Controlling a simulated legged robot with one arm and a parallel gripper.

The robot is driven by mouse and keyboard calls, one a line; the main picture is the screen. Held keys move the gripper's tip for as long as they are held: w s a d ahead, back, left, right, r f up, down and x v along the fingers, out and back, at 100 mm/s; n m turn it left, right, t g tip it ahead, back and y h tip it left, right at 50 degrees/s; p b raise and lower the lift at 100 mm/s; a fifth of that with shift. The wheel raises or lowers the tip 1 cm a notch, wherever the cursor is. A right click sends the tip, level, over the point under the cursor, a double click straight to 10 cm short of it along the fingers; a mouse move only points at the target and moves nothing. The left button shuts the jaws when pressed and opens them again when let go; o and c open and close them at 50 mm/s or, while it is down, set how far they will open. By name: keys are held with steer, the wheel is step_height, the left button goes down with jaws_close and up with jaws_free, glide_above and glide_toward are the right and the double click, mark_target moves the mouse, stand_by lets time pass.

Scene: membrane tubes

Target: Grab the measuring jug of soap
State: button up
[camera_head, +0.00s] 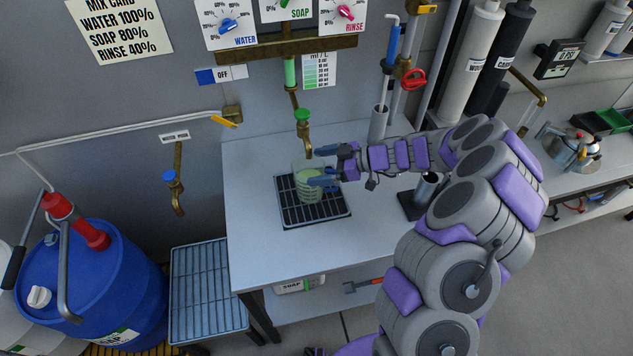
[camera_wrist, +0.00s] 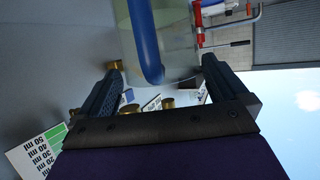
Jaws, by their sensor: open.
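The measuring jug (camera_head: 309,190) is clear with pale green liquid in it. It stands upright on the black drain grate (camera_head: 318,219) below the green-handled soap tap (camera_head: 303,118). My gripper (camera_head: 322,167) is at the jug's right side, its fingers pointing left. In the wrist view the jug (camera_wrist: 180,45) fills the upper middle, with a blue bar (camera_wrist: 145,40) that looks like its handle in front. My gripper (camera_wrist: 163,78) is open, and the end of the blue bar shows between its two fingers. I cannot tell whether either finger touches the jug.
A dark cylinder on a black base (camera_head: 424,190) stands right of the grate, under my arm. A grey tube (camera_head: 378,124) stands behind. Dials (camera_head: 287,10) hang above. A blue drum (camera_head: 105,285) and slatted stand (camera_head: 207,290) are left. The tabletop's left part is clear.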

steer(key=shift+a, duration=0.55)
steer(key=shift+c, duration=0.2)
steer(key=shift+a, duration=0.1)
steer(key=shift+c, duration=1.5)
steer(key=shift+d, duration=0.6)
steer(key=c, duration=0.6)
steer(key=shift+a, duration=0.45)
steer(key=c, duration=0.7)
steer(key=shift+d, duration=0.1)
steer(key=shift+c, duration=0.2)
